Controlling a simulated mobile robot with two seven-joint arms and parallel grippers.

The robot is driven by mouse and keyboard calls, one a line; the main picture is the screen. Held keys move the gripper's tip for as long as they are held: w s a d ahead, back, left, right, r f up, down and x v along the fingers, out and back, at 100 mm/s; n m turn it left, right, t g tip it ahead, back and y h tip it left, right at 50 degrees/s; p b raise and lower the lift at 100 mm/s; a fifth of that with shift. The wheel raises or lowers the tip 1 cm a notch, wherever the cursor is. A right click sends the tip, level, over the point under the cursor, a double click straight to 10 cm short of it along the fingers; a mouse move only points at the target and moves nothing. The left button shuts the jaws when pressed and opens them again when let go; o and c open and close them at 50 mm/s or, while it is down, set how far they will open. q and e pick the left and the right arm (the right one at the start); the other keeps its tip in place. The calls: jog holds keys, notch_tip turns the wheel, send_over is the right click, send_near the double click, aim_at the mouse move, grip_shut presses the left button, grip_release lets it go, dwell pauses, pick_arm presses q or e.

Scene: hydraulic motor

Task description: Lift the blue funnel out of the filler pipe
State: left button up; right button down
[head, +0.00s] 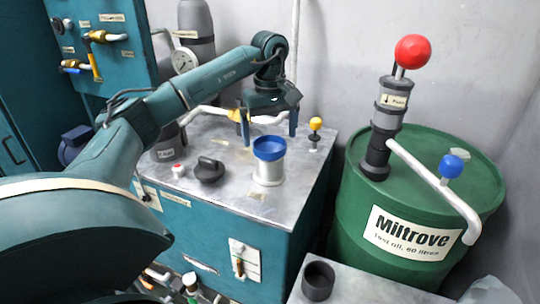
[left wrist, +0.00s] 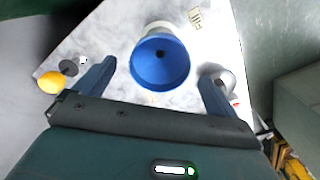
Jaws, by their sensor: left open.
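The blue funnel (head: 269,148) sits upright in the top of the white filler pipe (head: 269,173), which stands on the metal top of the teal cabinet. In the left wrist view the funnel (left wrist: 160,62) shows from above with a dark hole in its middle, and part of the pale pipe (left wrist: 160,27) shows behind it. My left gripper (head: 269,131) is open and empty, above and behind the funnel in the head view. In the left wrist view its two fingers (left wrist: 153,80) stand on either side of the funnel, apart from it. My right gripper is not in view.
A black cap (head: 209,171) lies left of the pipe. A yellow-knobbed rod (head: 315,130) stands to its right. A green oil drum (head: 400,225) with a red-knobbed pump (head: 388,105) stands at the right. A dark cup (head: 318,280) sits at the front.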

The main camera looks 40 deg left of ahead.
aim_at(270, 155)
pick_arm(q)
notch_tip(270, 155, down, 7)
jog(key=shift+f, duration=0.15)
dwell(0.4)
jog(key=shift+c, duration=0.4)
jog(key=c, duration=1)
